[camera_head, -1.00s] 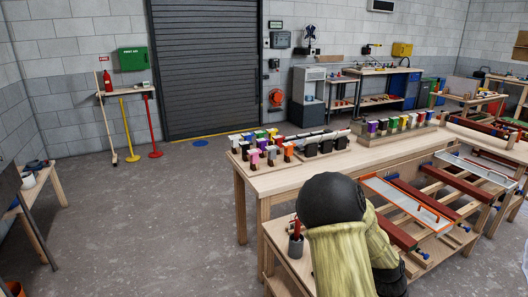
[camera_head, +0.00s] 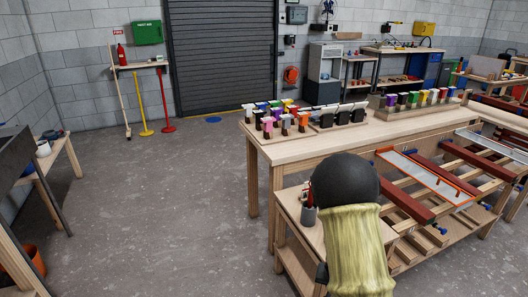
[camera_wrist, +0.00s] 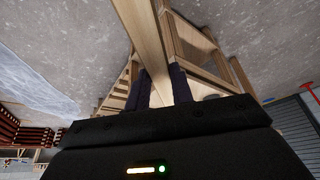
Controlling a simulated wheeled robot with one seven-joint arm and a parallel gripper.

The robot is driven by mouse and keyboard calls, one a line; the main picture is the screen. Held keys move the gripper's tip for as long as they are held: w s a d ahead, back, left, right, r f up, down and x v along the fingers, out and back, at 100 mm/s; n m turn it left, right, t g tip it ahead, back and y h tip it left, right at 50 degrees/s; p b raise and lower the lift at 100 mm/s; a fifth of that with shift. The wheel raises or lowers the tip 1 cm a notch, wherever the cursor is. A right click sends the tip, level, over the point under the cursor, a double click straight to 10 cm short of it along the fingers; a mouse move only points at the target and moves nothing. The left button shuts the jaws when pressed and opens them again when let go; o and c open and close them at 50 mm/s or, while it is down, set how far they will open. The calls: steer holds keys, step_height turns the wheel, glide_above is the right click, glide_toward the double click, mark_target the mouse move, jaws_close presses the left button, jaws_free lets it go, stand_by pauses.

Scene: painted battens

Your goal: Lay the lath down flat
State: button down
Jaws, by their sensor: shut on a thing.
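The lath (camera_wrist: 143,30) is a long strip of bare, light wood. In the wrist view it runs from the top edge down between the two dark fingers. My gripper (camera_wrist: 162,82) is shut on the lath, with one finger on each side of it. The lath's far end passes out of the wrist view, and its near end is hidden behind the gripper body. In the head view my own arm shows at the lower middle, but neither the gripper nor the lath can be made out there.
A long wooden bench (camera_head: 300,148) with rows of coloured blocks stands right of centre. A small low table (camera_head: 295,212) with a grey cup (camera_head: 308,215) stands before it. Clamps and a grey panel (camera_head: 425,175) lie at right. Another table (camera_head: 62,158) stands left. The grey floor between is clear.

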steer(key=w+a+f+n+y+b, duration=0.2)
steer(key=a+n, duration=0.2)
steer(key=a, duration=0.2)
step_height(320, 180, up, 14)
steer(key=w+p, duration=0.1)
steer(key=p, duration=1.7)
steer(key=shift+w+f, duration=0.15)
steer(key=shift+w, duration=0.2)
steer(key=s+f, duration=0.4)
steer(key=f, duration=0.1)
steer(key=shift+s+f, duration=0.15)
steer(key=shift+f, duration=0.15)
steer(key=shift+d, duration=0.1)
